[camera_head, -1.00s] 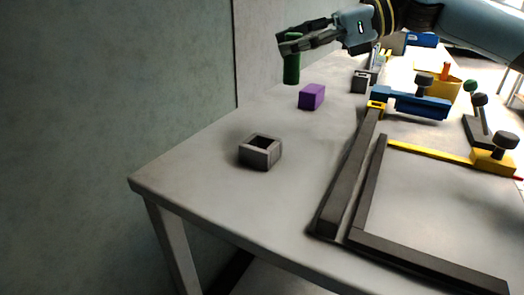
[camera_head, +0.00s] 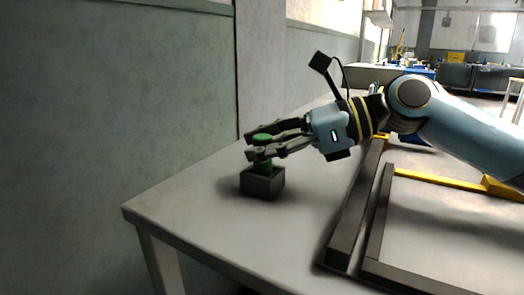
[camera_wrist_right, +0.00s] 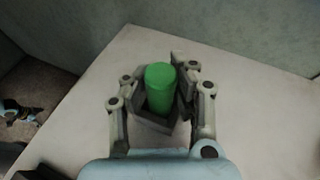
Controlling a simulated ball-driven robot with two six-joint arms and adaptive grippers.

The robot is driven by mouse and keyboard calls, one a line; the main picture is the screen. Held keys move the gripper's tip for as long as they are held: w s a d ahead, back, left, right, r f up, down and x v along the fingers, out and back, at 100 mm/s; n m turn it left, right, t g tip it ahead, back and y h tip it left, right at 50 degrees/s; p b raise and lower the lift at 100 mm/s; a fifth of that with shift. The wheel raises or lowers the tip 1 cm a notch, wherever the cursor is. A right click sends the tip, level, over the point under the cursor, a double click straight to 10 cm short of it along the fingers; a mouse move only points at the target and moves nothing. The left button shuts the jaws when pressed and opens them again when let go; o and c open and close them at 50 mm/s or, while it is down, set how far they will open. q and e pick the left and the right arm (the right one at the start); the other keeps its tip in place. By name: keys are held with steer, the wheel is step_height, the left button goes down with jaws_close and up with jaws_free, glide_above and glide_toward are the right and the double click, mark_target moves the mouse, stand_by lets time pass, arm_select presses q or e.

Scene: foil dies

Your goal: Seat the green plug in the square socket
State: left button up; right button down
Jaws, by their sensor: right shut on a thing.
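The green plug (camera_head: 264,167) stands upright with its lower end at the mouth of the dark square socket (camera_head: 262,185) on the table. How deep it sits inside cannot be told. My right gripper (camera_head: 262,147) is shut on the plug near its top, reaching in from the right. In the right wrist view the green plug (camera_wrist_right: 160,88) shows between the two fingers, with the dark socket wall (camera_wrist_right: 150,124) around its lower part. My left gripper is not in view.
The grey table (camera_head: 200,205) has a near left corner with free room around the socket. A dark frame of bars (camera_head: 350,215) lies to the right, with a yellow bar (camera_head: 440,177). My right arm hides much of the table behind.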

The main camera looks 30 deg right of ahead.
steer(key=c, duration=1.1)
jaws_free()
